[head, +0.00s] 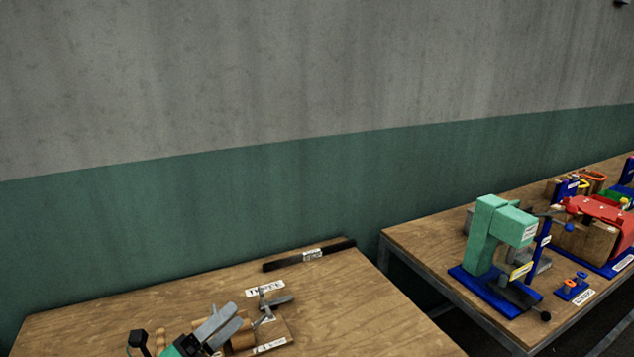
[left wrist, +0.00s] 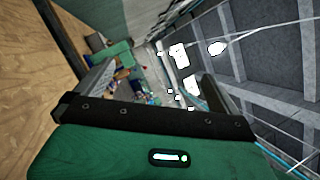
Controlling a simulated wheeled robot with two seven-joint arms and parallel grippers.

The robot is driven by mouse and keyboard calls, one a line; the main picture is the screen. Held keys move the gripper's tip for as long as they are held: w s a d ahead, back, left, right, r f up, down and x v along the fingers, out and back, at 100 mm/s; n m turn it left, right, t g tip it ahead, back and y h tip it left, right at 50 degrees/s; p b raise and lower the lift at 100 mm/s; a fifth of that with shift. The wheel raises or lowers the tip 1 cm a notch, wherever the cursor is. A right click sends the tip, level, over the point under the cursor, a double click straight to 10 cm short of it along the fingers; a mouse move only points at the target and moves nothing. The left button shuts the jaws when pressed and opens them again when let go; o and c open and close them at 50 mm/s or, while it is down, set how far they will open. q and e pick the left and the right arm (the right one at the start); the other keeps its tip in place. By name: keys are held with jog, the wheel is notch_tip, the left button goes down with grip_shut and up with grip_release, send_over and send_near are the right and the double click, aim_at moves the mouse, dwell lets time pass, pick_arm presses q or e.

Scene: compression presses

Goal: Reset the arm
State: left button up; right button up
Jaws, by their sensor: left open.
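My left gripper (head: 233,317) shows at the bottom of the head view, over the near wooden table (head: 150,300). Its two grey fingers point up and to the right and stand apart, with nothing seen between them. Its green body is partly cut off by the lower edge. In the left wrist view the gripper (left wrist: 158,85) has a finger on each side and a clear gap between them; the wooden table lies at the left and the ceiling at the right. My right gripper is not in view.
Beside the gripper lie a grey metal piece (head: 267,302), wooden blocks (head: 243,340) and white labels. A black bar (head: 309,255) lies at the table's back edge. A second table (head: 425,240) at right holds a mint-green press (head: 490,225) and a red machine (head: 600,212). A wall stands behind.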

pick_arm(q)
jog(key=a+f+n+t+y, duration=0.5)
jog(key=a+n+y, duration=0.3)
jog(key=n+y, duration=0.75)
jog(key=s+f+n+g, duration=0.4)
jog(key=f, duration=0.2)
jog(key=s+a+f+n+g+y, duration=0.1)
jog(key=s+f+n+g, duration=0.2)
jog(key=s+f+n, duration=0.2)
jog(key=s+a+f+n+g, duration=0.1)
jog(key=s+f+n+g, duration=0.3)
jog(key=f, duration=0.3)
jog(key=shift+s+a+n+g+y, duration=0.15)
jog(key=shift+s+n+g+y, duration=0.2)
jog(key=shift+s, duration=0.35)
jog(key=s+d+f+n+g+h, duration=0.25)
jog(key=s+f+g, duration=0.2)
jog(key=s, duration=0.55)
notch_tip(320, 180, down, 30)
jog(key=g, duration=0.2)
jog(key=s+a+f+m+g, duration=0.1)
jog(key=s+a+f, duration=0.1)
jog(key=s+f, duration=1.8)
jog(key=shift+a+y, duration=0.4)
jog(key=shift+y, duration=0.05)
